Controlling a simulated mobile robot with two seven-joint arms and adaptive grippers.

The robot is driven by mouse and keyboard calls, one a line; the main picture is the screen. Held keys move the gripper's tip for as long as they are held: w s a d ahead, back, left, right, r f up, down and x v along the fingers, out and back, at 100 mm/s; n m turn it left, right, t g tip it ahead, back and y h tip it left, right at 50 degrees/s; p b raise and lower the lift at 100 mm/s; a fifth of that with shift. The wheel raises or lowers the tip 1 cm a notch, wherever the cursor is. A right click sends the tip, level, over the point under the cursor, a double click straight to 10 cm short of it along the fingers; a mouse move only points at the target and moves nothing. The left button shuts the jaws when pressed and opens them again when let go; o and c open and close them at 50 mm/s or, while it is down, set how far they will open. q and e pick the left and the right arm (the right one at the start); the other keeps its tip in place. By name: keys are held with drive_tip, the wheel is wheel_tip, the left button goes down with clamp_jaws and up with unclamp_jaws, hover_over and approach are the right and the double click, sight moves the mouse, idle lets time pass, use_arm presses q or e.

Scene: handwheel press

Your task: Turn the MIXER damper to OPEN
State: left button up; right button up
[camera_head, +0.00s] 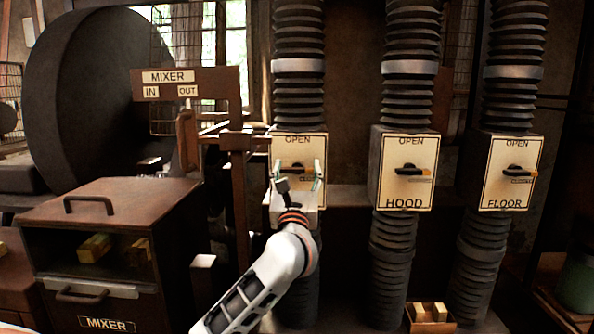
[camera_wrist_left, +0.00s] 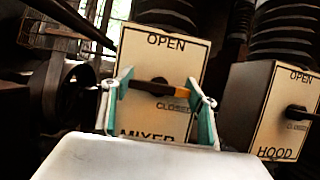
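The MIXER damper is a cream-faced box (camera_head: 290,146) on the leftmost ribbed duct. It also shows in the left wrist view (camera_wrist_left: 185,60), with OPEN at the top and CLOSED at the right. Its dark handle with an orange end (camera_wrist_left: 165,90) lies about level, the orange end toward CLOSED. My left gripper (camera_head: 298,180) is in front of this box. Its two teal fingers (camera_wrist_left: 160,112) are spread, one on each side of the handle. I cannot tell whether either finger touches it. My right gripper is in neither view.
The HOOD damper (camera_head: 404,188) and FLOOR damper (camera_head: 510,190) stand to the right, their handles level. A brown MIXER cabinet (camera_head: 108,205) stands at the left, below an IN/OUT sign (camera_head: 180,83). A small box of blocks (camera_head: 430,326) sits low at the right.

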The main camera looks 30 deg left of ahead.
use_arm(q)
drive_tip(key=shift+c, duration=1.1)
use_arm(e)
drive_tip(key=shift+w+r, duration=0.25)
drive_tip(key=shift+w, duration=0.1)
